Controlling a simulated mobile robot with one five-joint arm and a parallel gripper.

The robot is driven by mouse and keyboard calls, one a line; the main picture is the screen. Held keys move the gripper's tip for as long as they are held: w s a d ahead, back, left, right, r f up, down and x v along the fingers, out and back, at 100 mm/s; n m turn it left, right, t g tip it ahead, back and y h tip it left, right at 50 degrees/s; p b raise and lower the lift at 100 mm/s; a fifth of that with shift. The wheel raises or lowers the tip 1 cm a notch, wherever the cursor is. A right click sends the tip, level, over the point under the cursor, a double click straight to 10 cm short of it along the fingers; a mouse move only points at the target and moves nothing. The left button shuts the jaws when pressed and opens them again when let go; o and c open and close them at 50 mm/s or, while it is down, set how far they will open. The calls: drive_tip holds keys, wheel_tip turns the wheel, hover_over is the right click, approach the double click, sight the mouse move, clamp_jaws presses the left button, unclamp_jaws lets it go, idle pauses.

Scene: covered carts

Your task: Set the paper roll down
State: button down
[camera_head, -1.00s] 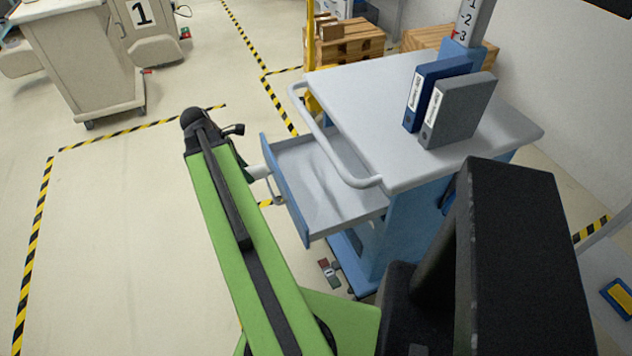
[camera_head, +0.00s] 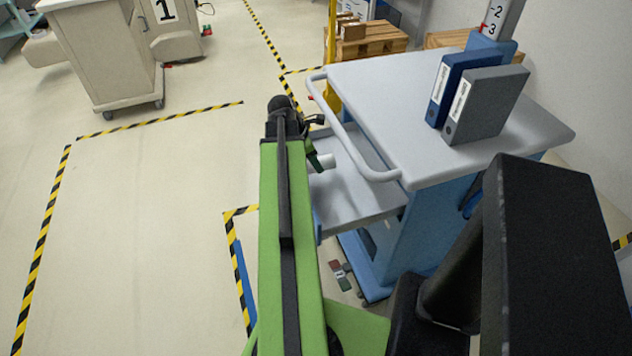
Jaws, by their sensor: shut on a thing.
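The paper roll (camera_head: 326,161) is a small white shape, mostly hidden behind my arm. My gripper (camera_head: 314,157) shows only in part beside it and is shut on it. Both appear over the left part of the open drawer (camera_head: 358,198) of the blue and grey cart. I cannot tell whether the roll touches the drawer floor. The drawer's front is largely hidden by my green arm.
The cart's grey top (camera_head: 405,105) carries a blue binder (camera_head: 455,85) and a grey binder (camera_head: 487,105). Its push handle (camera_head: 350,140) runs above the drawer. A beige cart (camera_head: 105,55) stands far left. Open floor lies left of my arm.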

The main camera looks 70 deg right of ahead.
wheel_tip(320, 180, down, 6)
drive_tip(key=b, duration=0.5)
drive_tip(key=shift+s+d+r, duration=0.1)
drive_tip(key=shift+s+r, duration=0.05)
drive_tip(key=shift+r, duration=0.05)
drive_tip(key=shift+f, duration=0.15)
drive_tip(key=c, duration=0.8)
unclamp_jaws()
drive_tip(key=shift+r+p, duration=0.4)
drive_tip(key=shift+r, duration=0.05)
drive_tip(key=p+v, duration=1)
drive_tip(key=v, duration=0.1)
drive_tip(key=shift+w+r+p, duration=0.2)
drive_tip(key=shift+r+p, duration=0.05)
drive_tip(key=shift+p, duration=0.1)
drive_tip(key=shift+f, duration=0.15)
